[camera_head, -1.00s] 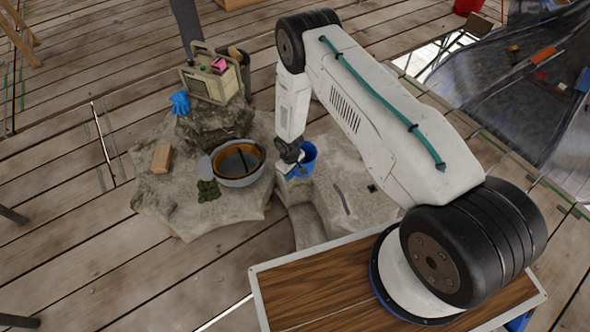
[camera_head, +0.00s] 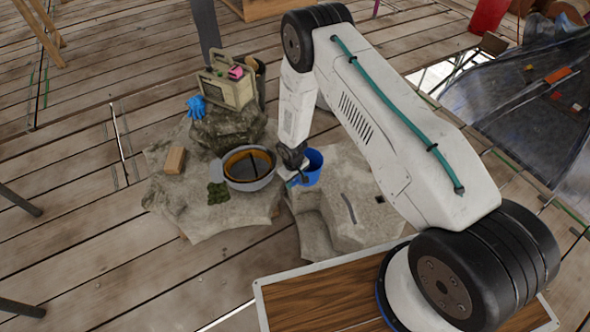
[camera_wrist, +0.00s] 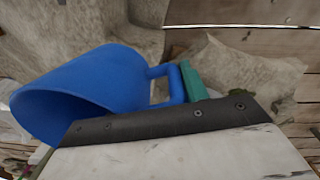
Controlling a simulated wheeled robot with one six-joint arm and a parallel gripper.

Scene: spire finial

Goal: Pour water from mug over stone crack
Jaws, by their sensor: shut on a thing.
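The blue mug (camera_head: 314,168) is in my gripper (camera_head: 299,177), above the pale stone (camera_head: 330,226). In the wrist view the mug (camera_wrist: 85,88) lies slanted in the picture, its wide mouth toward the lower left. Its handle (camera_wrist: 174,84) is at the green finger pad of my gripper (camera_wrist: 186,86), which is shut on it. A dark, narrow crack-like mark (camera_head: 349,208) runs on the stone, below and right of the mug. I cannot see any water in the mug or on the stone.
A grey bowl with an orange inside (camera_head: 247,168) stands just left of my gripper. A beige box (camera_head: 230,88), blue glove (camera_head: 196,106), wooden block (camera_head: 175,160) and green moss (camera_head: 217,193) lie around it. Plank floor (camera_head: 90,240) surrounds the stones.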

